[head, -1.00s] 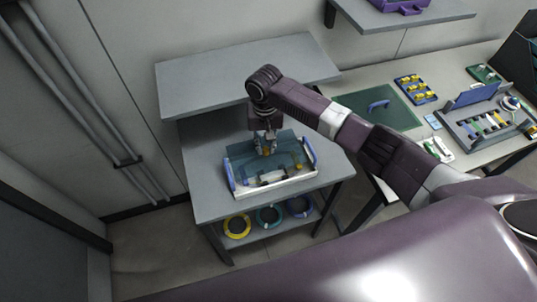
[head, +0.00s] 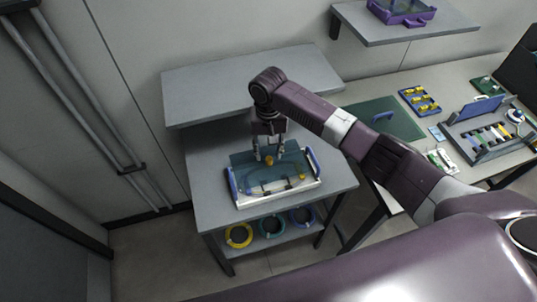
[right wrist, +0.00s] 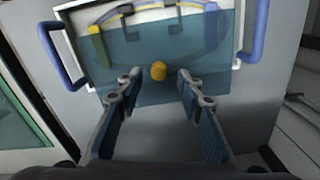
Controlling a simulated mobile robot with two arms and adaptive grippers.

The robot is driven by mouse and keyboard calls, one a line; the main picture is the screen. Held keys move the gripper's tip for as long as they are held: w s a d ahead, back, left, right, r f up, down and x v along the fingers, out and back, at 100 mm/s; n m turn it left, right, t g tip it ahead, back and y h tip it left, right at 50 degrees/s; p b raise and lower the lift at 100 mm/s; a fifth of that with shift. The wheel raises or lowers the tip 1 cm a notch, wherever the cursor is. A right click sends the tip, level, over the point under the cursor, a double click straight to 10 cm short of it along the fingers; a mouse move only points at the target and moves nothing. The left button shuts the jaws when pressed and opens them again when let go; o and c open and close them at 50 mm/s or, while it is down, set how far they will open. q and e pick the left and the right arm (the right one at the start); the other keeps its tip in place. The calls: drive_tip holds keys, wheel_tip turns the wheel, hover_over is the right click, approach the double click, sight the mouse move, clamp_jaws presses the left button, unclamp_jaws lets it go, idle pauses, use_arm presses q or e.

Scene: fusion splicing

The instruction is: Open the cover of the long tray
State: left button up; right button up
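The long tray (head: 277,199) is white with a blue handle at each end and stands on the grey table. Its see-through blue cover (head: 243,163) lies over it, shifted toward the back and reaching past the tray's rear edge. The yellow knob (head: 269,160) is on the cover. My right gripper (head: 269,157) is above the cover at the knob. In the right wrist view the fingers (right wrist: 160,82) are spread, with the knob (right wrist: 158,70) between and just beyond their tips, apparently untouched. Dark holders and a yellow piece show through the cover. My left gripper is out of view.
A grey shelf (head: 250,82) rises behind the tray. Coiled rings, one yellow (head: 239,235), lie on the lower shelf. The right-hand bench carries a green mat (head: 385,121), a yellow-and-blue rack (head: 419,100) and a grey tool tray (head: 487,146). Bare tabletop surrounds the long tray.

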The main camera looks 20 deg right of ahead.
sight(269, 158)
wheel_tip(269, 158, up, 10)
idle(0.3)
drive_tip(key=shift+f, duration=0.1)
